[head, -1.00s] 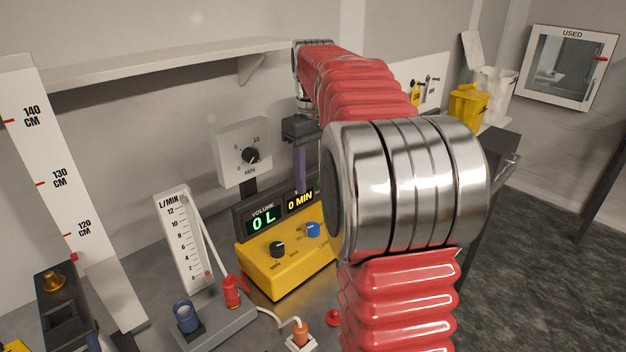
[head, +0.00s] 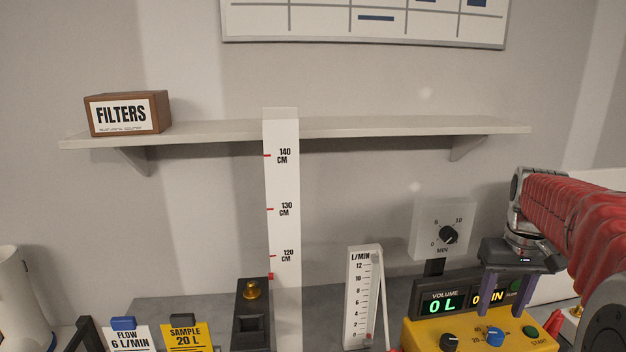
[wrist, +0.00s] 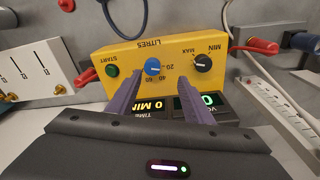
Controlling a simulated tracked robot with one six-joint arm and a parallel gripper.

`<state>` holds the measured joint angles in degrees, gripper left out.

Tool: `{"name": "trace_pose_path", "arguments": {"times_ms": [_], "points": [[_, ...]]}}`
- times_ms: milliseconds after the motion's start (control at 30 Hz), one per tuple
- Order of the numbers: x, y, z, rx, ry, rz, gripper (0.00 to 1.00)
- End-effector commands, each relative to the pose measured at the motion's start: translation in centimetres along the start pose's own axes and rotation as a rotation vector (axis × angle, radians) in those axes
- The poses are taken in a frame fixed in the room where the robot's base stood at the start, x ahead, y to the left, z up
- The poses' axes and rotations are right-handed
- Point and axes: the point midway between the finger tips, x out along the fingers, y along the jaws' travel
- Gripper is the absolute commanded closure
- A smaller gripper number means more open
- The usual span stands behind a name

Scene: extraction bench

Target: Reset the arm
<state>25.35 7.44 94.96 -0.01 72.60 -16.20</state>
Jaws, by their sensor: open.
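My red-sleeved arm comes in from the right in the head view. My gripper (head: 506,291) points down over the yellow pump box (head: 418,337), in front of its display. Its two purple fingers are apart with nothing between them. In the wrist view, my gripper (wrist: 166,93) is open and the yellow box (wrist: 120,60) lies beyond the fingertips, with a green START button, a blue LITRES knob and a black MIN–MAX knob. The display reads 0 L and 0 MIN; my fingers partly cover it. I cannot tell whether the fingers touch the box.
A height scale (head: 284,185) stands left of the flow meter (head: 361,300). A MIN dial (head: 442,228) is behind the box. A shelf (head: 385,127) carries a FILTERS box (head: 128,113). FLOW (head: 129,339) and SAMPLE (head: 188,336) cards stand front left.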

Motion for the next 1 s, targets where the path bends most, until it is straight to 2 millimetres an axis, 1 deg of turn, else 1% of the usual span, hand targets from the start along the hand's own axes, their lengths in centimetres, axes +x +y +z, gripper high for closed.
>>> {"name": "trace_pose_path", "arguments": {"times_ms": [33,200,500,700,1000], "points": [[0.1,-1.0,0.9,0.009,0.014,0.002,0.54],[0.4,-3.9,3.6,0.04,0.06,0.007,0.54],[0.9,-8.5,8.6,0.055,0.144,0.004,0.54],[1.4,-11.3,12.1,0.044,0.198,-0.005,0.54],[2.1,-14.7,17.3,-0.006,0.277,-0.026,0.54]]}}
